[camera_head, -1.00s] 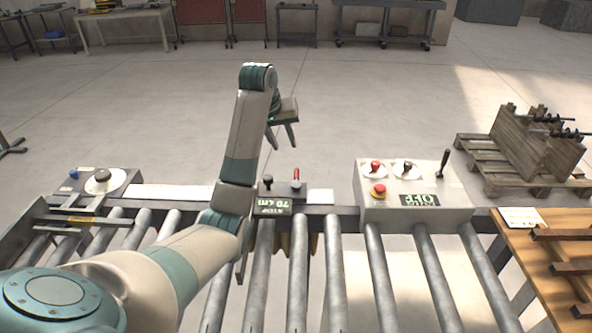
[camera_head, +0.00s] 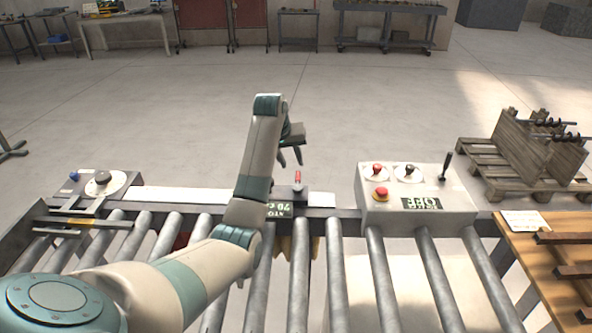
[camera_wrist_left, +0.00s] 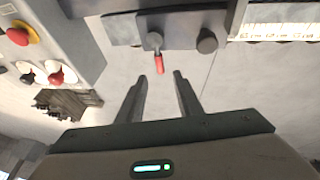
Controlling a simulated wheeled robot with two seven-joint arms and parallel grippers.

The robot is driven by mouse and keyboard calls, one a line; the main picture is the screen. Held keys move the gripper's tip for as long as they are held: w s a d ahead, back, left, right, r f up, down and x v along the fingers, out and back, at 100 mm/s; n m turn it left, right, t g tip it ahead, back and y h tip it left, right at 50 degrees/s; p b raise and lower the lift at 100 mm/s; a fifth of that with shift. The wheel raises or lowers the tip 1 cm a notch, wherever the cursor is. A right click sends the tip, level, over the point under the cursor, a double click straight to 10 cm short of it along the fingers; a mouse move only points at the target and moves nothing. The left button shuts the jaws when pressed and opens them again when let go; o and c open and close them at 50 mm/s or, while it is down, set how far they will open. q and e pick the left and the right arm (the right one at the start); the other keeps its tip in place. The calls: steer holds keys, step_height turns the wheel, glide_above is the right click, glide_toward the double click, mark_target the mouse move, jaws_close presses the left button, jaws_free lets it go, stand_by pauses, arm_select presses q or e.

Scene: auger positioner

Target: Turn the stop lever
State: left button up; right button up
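The stop lever (camera_head: 298,178) has a red handle and stands on the small dark stop unit on the conveyor's far rail. In the left wrist view the lever's red handle (camera_wrist_left: 159,63) hangs from a grey pivot, just beyond and between the fingertips. My left gripper (camera_head: 291,160) is open and empty, above and just beyond the stop unit, fingers pointing down. In the left wrist view its two fingers (camera_wrist_left: 161,80) are spread and do not touch the lever. The stop's green display (camera_head: 278,209) is partly hidden by my left arm. My right gripper is out of view.
A grey control box (camera_head: 418,200) with red and black knobs, a red button and a display reading OFF stands to the right. A dial unit (camera_head: 103,183) sits at the left. Conveyor rollers (camera_head: 337,270) fill the front. A wooden table (camera_head: 540,262) is at the right.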

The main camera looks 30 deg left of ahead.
mark_target(298, 175)
arm_select(q)
steer(key=p+x, duration=0.2)
steer(key=x, duration=0.6)
steer(key=shift+w+f, duration=0.1)
steer(key=shift+f, duration=0.05)
steer(key=shift+c, duration=0.5)
jaws_close()
